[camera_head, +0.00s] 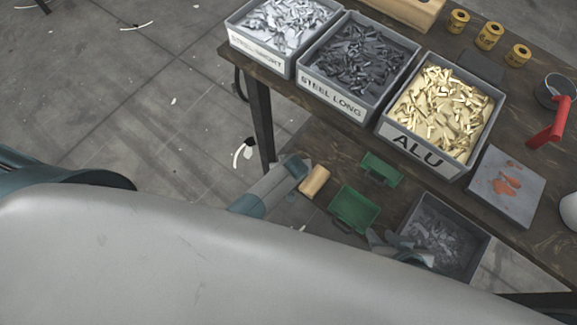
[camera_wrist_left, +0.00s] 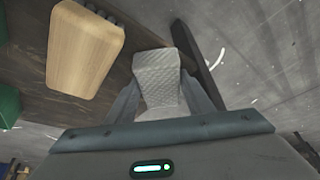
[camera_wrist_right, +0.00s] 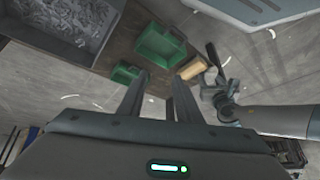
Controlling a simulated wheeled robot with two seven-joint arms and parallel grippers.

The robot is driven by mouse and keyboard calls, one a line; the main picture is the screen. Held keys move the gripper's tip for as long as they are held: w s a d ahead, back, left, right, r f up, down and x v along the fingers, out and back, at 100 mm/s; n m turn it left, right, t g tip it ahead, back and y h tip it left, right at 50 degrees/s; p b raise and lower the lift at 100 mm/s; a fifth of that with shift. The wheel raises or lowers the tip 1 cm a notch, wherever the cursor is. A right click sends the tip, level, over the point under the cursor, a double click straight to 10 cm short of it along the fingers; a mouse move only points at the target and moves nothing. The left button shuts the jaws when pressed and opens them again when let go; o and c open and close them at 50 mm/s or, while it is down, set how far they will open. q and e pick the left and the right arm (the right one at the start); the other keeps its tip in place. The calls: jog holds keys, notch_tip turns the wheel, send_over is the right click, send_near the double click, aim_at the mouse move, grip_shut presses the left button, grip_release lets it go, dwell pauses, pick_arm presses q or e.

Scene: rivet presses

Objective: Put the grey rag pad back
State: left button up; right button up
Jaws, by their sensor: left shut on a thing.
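The grey rag pad (camera_wrist_left: 158,75), a pale textured block, is between the fingers of my left gripper (camera_wrist_left: 162,92) in the left wrist view. My left gripper is shut on it, beside a light wooden block (camera_wrist_left: 85,48). In the head view my left gripper (camera_head: 296,168) is at the lower left of the table, just left of the wooden block (camera_head: 315,181); I cannot make out the pad clearly there. My right gripper (camera_wrist_right: 157,92) is open and empty; in the head view it shows (camera_head: 385,243) left of the grey scrap bin (camera_head: 484,238).
Two green trays (camera_head: 380,169) (camera_head: 354,209) lie right of the wooden block. Bins of short steel (camera_head: 268,46), long steel (camera_head: 333,97) and alu rivets (camera_head: 415,152) stand behind. A grey plate with orange marks (camera_head: 520,208) is at right. My grey body covers the lower picture.

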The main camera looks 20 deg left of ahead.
pick_arm(q)
jog(key=o, duration=1.1)
jog(key=shift+o, duration=0.2)
jog(key=shift+r, duration=0.1)
jog(key=shift+r, duration=0.5)
jog(key=p+v, duration=0.4)
jog(key=v, duration=0.8)
pick_arm(e)
jog(key=s+d+g+h, duration=0.1)
jog(key=s+d+g, duration=0.2)
jog(key=d, duration=0.2)
jog(key=shift+s+d+h, duration=0.15)
jog(key=shift+s+h, duration=0.25)
